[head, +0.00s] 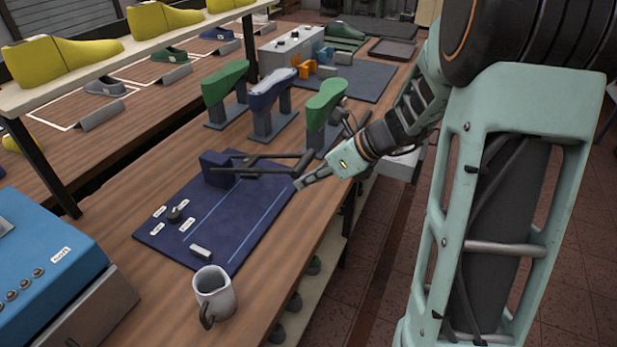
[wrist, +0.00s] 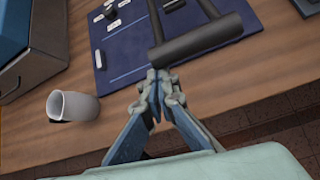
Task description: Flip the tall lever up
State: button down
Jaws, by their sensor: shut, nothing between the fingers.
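The tall lever (head: 262,171) is a dark two-barred arm with a round crossbar. It lies about level, reaching right from a dark blue block (head: 216,168) on the blue panel (head: 255,215). In the wrist view its thick dark crossbar (wrist: 197,38) is just beyond my fingertips. My gripper (head: 302,184) is shut and empty, close to the lever's free end. In the wrist view my gripper (wrist: 157,82) has its fingertips together at the crossbar's near side. I cannot tell whether they touch it.
A grey mug (head: 214,295) stands in front of the panel, near the bench edge. A small knob (head: 175,214) and white labels are on the panel. Green and blue shoe lasts (head: 270,90) on stands are behind the lever. A blue box (head: 45,265) is at left.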

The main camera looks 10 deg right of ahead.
jog(key=w+a+r+g+h+p, duration=0.1)
jog(key=w+a+r+p, duration=0.2)
jog(key=a+r+p, duration=0.35)
jog(key=w+a+r+g+h+p, duration=0.1)
jog(key=w+a+r+h+p, duration=0.2)
jog(key=r, duration=0.7)
jog(key=w+a+r, duration=0.3)
jog(key=w+a, duration=0.2)
jog(key=a, duration=0.2)
jog(key=w+a+r+y, duration=0.1)
jog(key=w+a+r, duration=0.1)
jog(key=w+a, duration=0.3)
jog(key=shift+w+a+r+y, duration=0.3)
jog(key=shift+a+r, duration=0.1)
jog(key=shift+a, duration=0.65)
jog(key=shift+s+a, duration=0.1)
jog(key=shift+s, duration=0.05)
jog(key=v, duration=1.3)
jog(key=shift+d, duration=0.4)
